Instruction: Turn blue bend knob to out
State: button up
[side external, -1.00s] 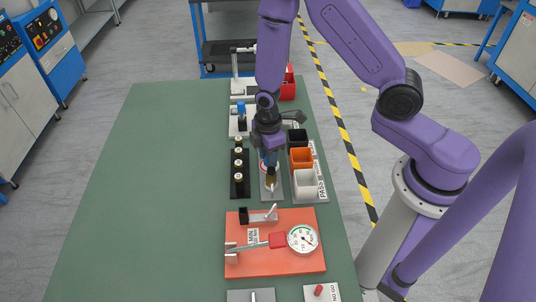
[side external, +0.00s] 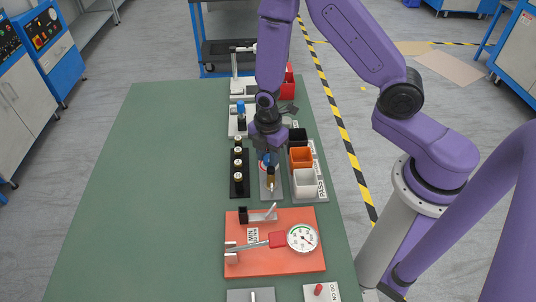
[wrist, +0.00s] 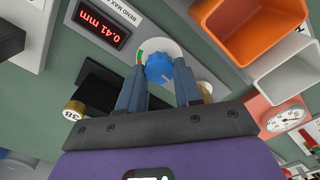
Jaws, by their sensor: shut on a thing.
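The blue bend knob (wrist: 159,67) sits on a light plate with a round white dial (wrist: 172,47). A green and red arc shows at the dial's left edge. A white mark on the knob's face points to the lower right in the wrist view. My gripper (wrist: 159,84) is shut on the knob, with one finger on each side. In the side view my gripper (side external: 268,158) reaches down to the plate, and the knob is mostly hidden. A red display (wrist: 90,22) on the same plate reads 0.41 mm.
Black, orange (side external: 301,157) and white (side external: 305,182) bins stand right of the plate. A black rack (side external: 239,188) with several brass-topped parts is at its left. An orange-red fixture (side external: 275,258) with a dial gauge (side external: 302,238) lies nearer. The green table (side external: 160,200) is clear at left.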

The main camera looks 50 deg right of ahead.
aim_at(268, 158)
jog(key=o, duration=1)
jog(key=shift+r, duration=0.1)
notch_tip(268, 158, up, 17)
jog(key=shift+r, duration=0.15)
dwell(0.4)
jog(key=s+d+r+m, duration=0.1)
jog(key=s+m, duration=0.1)
jog(key=s, duration=0.5)
jog(key=s+r+m, duration=0.2)
jog(key=s, duration=0.5)
jog(key=s+d+r+m, duration=0.1)
jog(key=s+m, duration=0.1)
jog(key=s, duration=0.5)
jog(key=shift+s+d+r, duration=0.3)
jog(key=shift+s+r, duration=0.05)
